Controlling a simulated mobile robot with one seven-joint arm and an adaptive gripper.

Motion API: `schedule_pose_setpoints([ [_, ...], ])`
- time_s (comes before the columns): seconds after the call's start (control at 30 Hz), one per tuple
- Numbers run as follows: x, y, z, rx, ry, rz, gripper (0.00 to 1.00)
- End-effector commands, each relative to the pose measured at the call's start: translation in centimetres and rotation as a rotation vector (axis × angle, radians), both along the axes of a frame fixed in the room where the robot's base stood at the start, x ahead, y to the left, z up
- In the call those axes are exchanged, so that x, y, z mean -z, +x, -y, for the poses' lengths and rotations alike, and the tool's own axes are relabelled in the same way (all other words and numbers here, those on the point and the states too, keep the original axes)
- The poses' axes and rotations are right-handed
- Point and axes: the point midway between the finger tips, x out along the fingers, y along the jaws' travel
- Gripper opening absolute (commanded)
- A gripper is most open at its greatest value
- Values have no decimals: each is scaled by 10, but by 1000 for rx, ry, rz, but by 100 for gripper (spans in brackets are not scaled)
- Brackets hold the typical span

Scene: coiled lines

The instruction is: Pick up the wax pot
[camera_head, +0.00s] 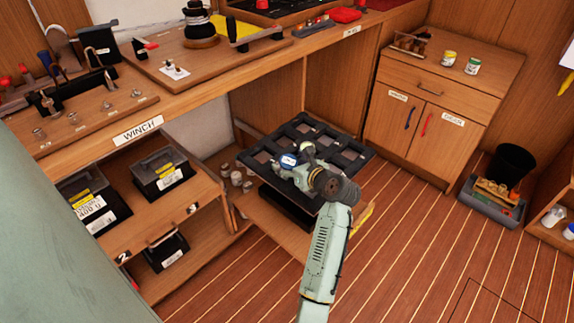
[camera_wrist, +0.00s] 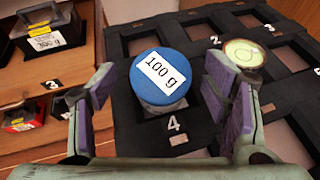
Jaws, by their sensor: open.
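A round pot with a blue lid labelled "100 g" (camera_wrist: 163,77) stands upright in or over the compartment marked 4 of the black tray (camera_wrist: 192,24). It also shows as a blue and white patch in the head view (camera_head: 288,160). I cannot tell for sure that this is the wax pot. My gripper (camera_wrist: 160,82) is open and points down, with one finger on each side of the blue-lidded pot and visible gaps between. A smaller round thing with a pale yellow top (camera_wrist: 244,53) sits just behind the right finger. The pot's lower body is mostly hidden.
The black tray rests on a low pull-out board under the winch bench (camera_head: 150,110). Dark weight boxes (camera_head: 160,172) fill the shelf at left. Two small tins, yellow-banded (camera_head: 449,58) and green-banded (camera_head: 473,66), stand on the cabinet.

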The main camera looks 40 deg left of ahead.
Motion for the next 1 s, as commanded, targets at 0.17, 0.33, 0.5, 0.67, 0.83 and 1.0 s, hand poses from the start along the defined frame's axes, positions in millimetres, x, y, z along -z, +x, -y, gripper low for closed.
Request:
schedule_pose_setpoints([
  [0.17, 6, 6, -15, 0, 0, -1, 70],
  [0.33, 8, 7, -16, 2, 0, 0, 70],
  [0.5, 8, 6, -16, 2, 0, 1, 63],
  [0.67, 8, 6, -15, 1, 0, 0, 52],
  [0.83, 8, 6, -15, 1, 0, 0, 41],
  [1.0, 8, 6, -15, 1, 0, 0, 30],
])
